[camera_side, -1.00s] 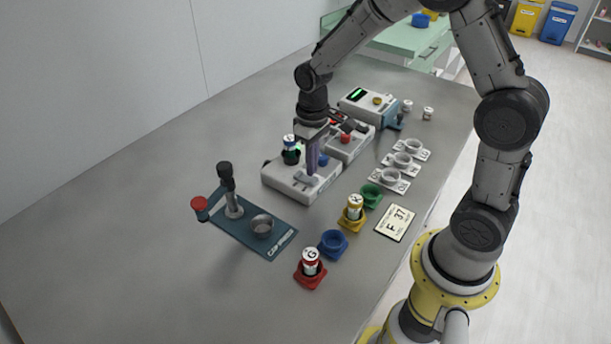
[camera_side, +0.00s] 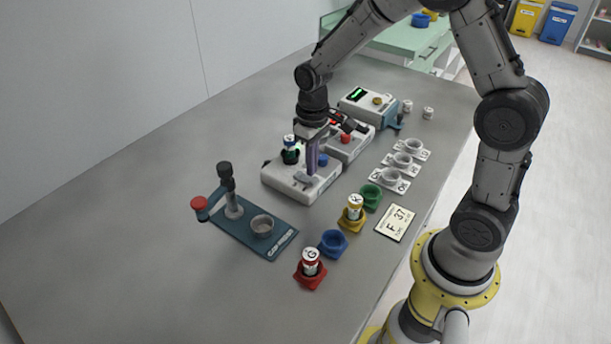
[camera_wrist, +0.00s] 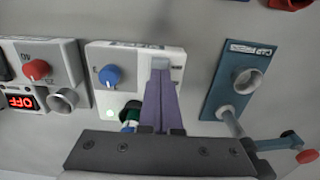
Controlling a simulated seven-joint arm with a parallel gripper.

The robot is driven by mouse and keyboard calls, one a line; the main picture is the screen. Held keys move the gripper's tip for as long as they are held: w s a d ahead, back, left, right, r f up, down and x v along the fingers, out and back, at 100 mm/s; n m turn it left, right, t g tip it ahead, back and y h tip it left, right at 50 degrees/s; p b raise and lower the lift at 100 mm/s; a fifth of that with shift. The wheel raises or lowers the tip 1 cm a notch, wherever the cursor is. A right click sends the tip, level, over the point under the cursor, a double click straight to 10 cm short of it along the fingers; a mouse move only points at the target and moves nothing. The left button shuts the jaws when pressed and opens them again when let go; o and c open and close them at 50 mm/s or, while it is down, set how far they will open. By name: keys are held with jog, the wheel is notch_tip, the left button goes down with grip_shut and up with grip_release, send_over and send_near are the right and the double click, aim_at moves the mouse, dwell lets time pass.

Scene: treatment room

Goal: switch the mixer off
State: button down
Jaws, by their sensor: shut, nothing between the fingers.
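The white unit with a blue knob (camera_wrist: 109,76), which looks like the mixer (camera_side: 285,180), stands mid-table; its lettering is too small to read. A vial with a dark green band (camera_side: 290,150) sits in its holder, and the wrist view shows a small pale green light (camera_wrist: 110,113) beside it. My gripper (camera_side: 312,172) is shut and empty, with its purple fingers pointing down over the unit. In the wrist view the fingertips (camera_wrist: 161,82) are at a grey switch-like part (camera_wrist: 160,63), beside two small labels. Whether they touch it, and the switch's position, I cannot tell.
A white unit with a red knob (camera_wrist: 36,70) and a red OFF display (camera_wrist: 21,102) adjoins it. A teal stand with a metal cup (camera_side: 262,225) is at the front left. Coloured holders, some with vials, include a red one (camera_side: 310,280). Bare table lies left.

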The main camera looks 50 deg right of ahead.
jog(key=shift+f, duration=0.95)
dwell(0.7)
jog(key=shift+r, duration=3.5)
notch_tip(320, 180, up, 6)
jog(key=t, duration=0.2)
send_over(312, 178)
jog(key=a, duration=0.1)
jog(key=s+a+r+t, duration=0.2)
jog(key=s+r, duration=0.5)
jog(key=s, duration=0.1)
jog(key=s+f+t, duration=0.1)
jog(key=s, duration=1.1)
jog(key=shift+a+t, duration=0.3)
jog(key=shift+f, duration=0.1)
